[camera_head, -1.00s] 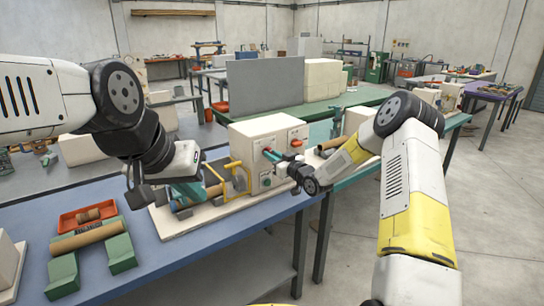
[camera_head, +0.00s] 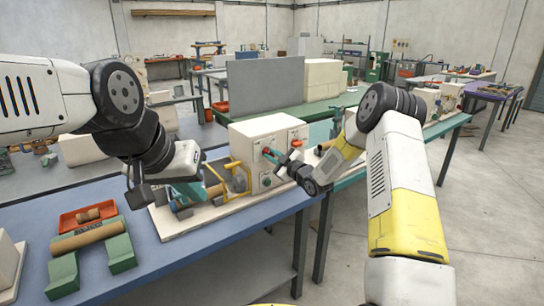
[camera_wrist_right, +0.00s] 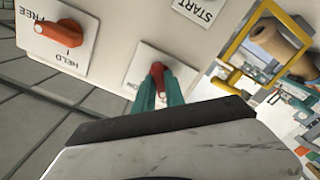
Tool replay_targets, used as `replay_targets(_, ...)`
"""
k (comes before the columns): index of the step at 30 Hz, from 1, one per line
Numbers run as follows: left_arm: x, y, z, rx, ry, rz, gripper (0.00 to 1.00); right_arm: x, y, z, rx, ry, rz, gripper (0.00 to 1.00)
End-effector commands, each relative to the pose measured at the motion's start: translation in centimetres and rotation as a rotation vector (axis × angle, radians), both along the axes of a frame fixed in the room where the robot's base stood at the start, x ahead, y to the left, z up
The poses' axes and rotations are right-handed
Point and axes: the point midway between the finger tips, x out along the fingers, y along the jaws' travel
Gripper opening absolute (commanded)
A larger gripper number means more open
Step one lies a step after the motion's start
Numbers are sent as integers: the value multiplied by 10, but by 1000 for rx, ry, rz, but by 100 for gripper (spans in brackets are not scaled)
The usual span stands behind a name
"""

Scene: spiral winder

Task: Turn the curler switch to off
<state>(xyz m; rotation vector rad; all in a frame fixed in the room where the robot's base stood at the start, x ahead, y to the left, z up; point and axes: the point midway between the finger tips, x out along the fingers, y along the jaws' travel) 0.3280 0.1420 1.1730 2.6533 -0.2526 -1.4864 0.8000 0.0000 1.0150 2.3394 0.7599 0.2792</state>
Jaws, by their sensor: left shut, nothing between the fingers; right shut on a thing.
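The winder box (camera_head: 258,133) is off-white and stands on a pale base on the blue table. The curler switch (camera_wrist_right: 157,70) is a small red lever on a white plate, its label partly hidden. My right gripper (camera_head: 270,154) is at the box front; its teal fingers are shut on the switch, also in the right wrist view (camera_wrist_right: 160,85). A red FREE/HELD knob (camera_wrist_right: 62,33) and a START plate (camera_wrist_right: 200,8) are beside it. My left gripper (camera_head: 188,192) is shut and empty, over the left part of the machine; its tips are hard to make out.
A yellow bent frame (camera_head: 236,176) and a brown roll are left of the box. A red tray (camera_head: 88,216) and green blocks (camera_head: 120,253) holding a brown tube lie at the left. A gap separates the blue table from the green table behind.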

Motion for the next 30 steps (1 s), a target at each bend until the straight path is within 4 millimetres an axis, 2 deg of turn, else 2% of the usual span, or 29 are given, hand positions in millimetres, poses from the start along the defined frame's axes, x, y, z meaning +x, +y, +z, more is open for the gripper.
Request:
replay_targets(13, 0, 0, 0, 0, 0, 0, 0, 0, -1, -3, -13, -2, -1, 0)
replay_targets(14, 0, 0, 0, 0, 0, 0, 0, 0, -1, -3, -13, -2, -1, 17)
replay_targets(17, 0, 0, 0, 0, 0, 0, 0, 0, -1, -2, -13, -3, 0, 36)
replay_targets(26, 0, 0, 0, 0, 0, 0, 0, 0, -1, -1, -10, -5, -1, 36)
replay_targets(30, 0, 0, 0, 0, 0, 0, 0, -8, -7, -1, -11, -6, -1, 36)
